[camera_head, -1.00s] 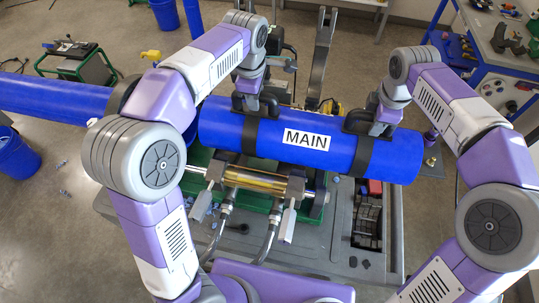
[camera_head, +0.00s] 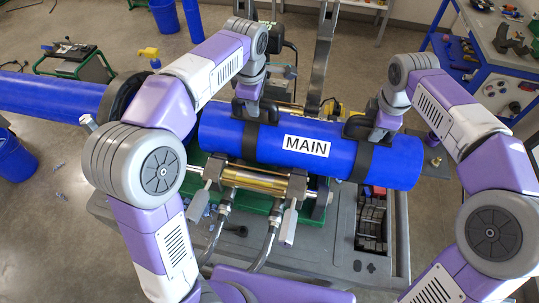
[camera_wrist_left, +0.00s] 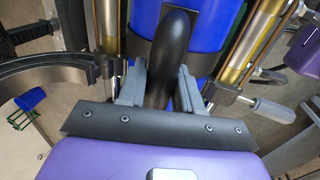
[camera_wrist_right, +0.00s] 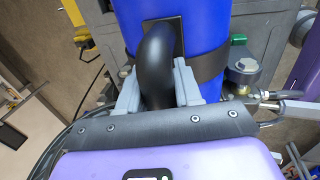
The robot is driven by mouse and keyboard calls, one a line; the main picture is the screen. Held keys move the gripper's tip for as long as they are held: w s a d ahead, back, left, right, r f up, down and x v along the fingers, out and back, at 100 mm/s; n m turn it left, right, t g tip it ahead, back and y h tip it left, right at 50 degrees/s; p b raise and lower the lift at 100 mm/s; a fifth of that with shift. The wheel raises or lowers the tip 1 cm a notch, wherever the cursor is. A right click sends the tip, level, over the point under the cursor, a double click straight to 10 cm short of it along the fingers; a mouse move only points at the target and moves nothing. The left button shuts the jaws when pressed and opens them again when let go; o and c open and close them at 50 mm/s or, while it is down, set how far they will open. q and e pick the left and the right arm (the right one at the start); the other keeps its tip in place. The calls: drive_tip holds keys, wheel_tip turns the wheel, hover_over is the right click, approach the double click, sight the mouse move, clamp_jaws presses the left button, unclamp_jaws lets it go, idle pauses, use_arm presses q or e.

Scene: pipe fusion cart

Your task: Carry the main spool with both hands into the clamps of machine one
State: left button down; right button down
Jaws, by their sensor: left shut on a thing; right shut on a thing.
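The main spool (camera_head: 270,144) is a thick blue pipe with a white MAIN label, two black bands and a black handle at each band. It lies crosswise above the fusion machine (camera_head: 252,182), tilted slightly down to the right. My left gripper (camera_head: 248,98) is shut on its left handle, which shows between the fingers in the left wrist view (camera_wrist_left: 174,60). My right gripper (camera_head: 383,125) is shut on the right handle, seen in the right wrist view (camera_wrist_right: 158,60). The machine's clamps are largely hidden under the spool; a dark clamp ring (camera_wrist_left: 50,72) shows in the left wrist view.
A long blue pipe (camera_head: 50,98) comes in from the left, roughly level with the spool's left end. An upright grey bar (camera_head: 322,55) stands behind the spool. A blue tool table (camera_head: 480,60) is at the upper right. Blue buckets stand on the floor at left.

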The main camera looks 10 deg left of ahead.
use_arm(q)
drive_tip(key=shift+f, duration=0.1)
use_arm(e)
drive_tip(key=shift+f, duration=0.1)
use_arm(q)
drive_tip(key=c, duration=1)
unclamp_jaws()
drive_tip(key=shift+c, duration=0.2)
use_arm(e)
drive_tip(key=c, duration=1)
unclamp_jaws()
drive_tip(key=shift+c, duration=0.2)
use_arm(q)
drive_tip(key=shift+o, duration=1.4)
drive_tip(key=shift+s, duration=0.15)
use_arm(e)
drive_tip(key=shift+o, duration=1.4)
drive_tip(key=shift+s, duration=0.15)
use_arm(q)
wheel_tip(320, 180, up, 12)
drive_tip(key=s, duration=0.2)
drive_tip(key=shift+f, duration=0.15)
use_arm(e)
wheel_tip(320, 180, up, 12)
drive_tip(key=s, duration=0.2)
drive_tip(key=shift+s+f, duration=0.15)
use_arm(q)
drive_tip(key=shift+s, duration=0.1)
